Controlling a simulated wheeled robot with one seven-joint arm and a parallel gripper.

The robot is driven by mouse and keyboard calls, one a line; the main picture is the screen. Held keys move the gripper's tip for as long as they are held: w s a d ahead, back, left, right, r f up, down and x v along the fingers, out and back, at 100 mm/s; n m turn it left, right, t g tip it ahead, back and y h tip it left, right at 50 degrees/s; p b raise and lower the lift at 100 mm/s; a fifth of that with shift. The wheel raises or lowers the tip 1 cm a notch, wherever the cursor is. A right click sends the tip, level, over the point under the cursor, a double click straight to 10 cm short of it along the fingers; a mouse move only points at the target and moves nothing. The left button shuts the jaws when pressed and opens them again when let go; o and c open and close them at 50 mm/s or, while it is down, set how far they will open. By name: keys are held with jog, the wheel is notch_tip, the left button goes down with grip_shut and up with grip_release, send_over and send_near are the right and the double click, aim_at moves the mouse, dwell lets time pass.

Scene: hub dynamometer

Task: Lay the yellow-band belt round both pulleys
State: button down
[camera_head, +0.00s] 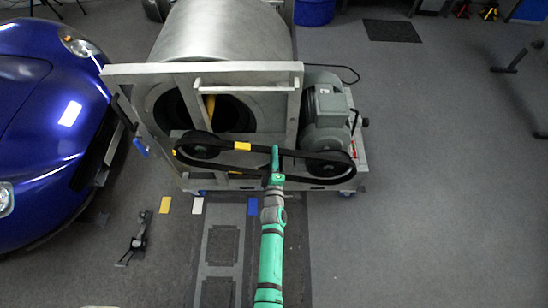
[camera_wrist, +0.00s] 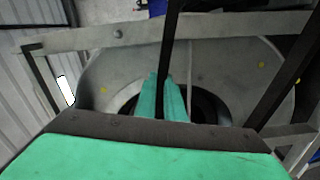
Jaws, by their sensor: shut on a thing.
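The black belt (camera_head: 225,144) with its yellow band (camera_head: 242,146) runs in a long loop across the front of the machine. Its left end lies about the left pulley (camera_head: 203,147) and its right end about the right pulley (camera_head: 325,167). I cannot tell whether it sits fully in either groove. My gripper (camera_head: 275,156) is between the pulleys, right of the yellow band, shut on the belt. In the wrist view, the green fingers (camera_wrist: 162,98) close on a dark belt strand (camera_wrist: 169,45). The yellow band is not visible there.
A grey motor (camera_head: 325,103) stands behind the right pulley. The steel drum frame (camera_head: 200,70) rises behind the belt. A blue car (camera_head: 45,120) is close on the left. A dark tool (camera_head: 135,243) lies on the floor at left.

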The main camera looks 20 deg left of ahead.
jog(key=shift+x, duration=1.95)
jog(key=shift+f, duration=0.2)
jog(key=c, duration=1.4)
grip_release()
jog(key=shift+s, duration=0.1)
jog(key=shift+v, duration=4.95)
jog(key=shift+s, duration=0.1)
